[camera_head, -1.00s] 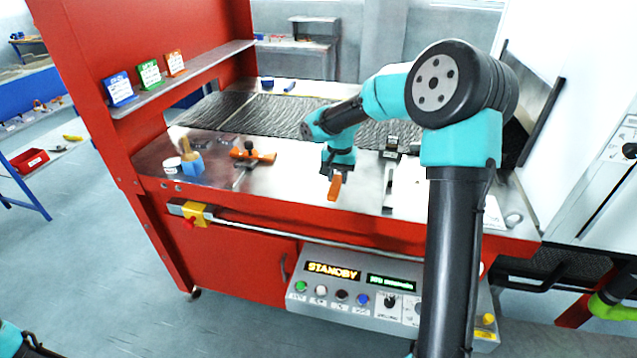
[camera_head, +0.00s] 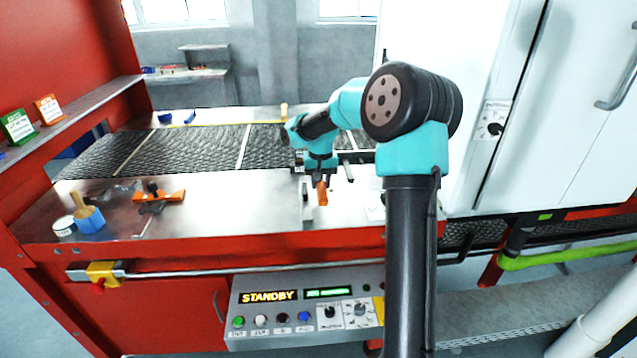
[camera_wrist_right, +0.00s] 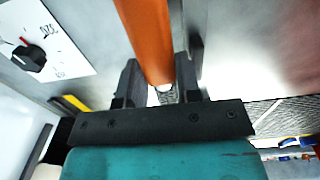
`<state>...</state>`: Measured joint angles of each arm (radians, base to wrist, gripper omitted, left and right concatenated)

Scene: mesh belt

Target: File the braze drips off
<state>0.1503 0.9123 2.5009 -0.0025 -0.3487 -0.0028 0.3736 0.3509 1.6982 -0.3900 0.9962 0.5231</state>
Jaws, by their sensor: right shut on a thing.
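My right gripper (camera_head: 320,180) is shut on an orange-handled tool (camera_head: 321,194), and the handle hangs below the jaws over the front part of the steel bench. In the right wrist view the orange handle (camera_wrist_right: 150,40) sits between the two dark fingers (camera_wrist_right: 158,85). A grey textured metal part shows beside it at the jaws. A narrow metal upright (camera_head: 306,200) stands just left of the handle; whether they touch is unclear. The braze drips cannot be made out. My left gripper is out of view.
An orange piece with a black knob (camera_head: 170,197) lies on the bench at left. A blue pot (camera_head: 90,222) with a brush and a white tin (camera_head: 64,226) stand farther left. The mesh belt (camera_head: 190,148) runs behind. Bare steel (camera_head: 240,200) lies between.

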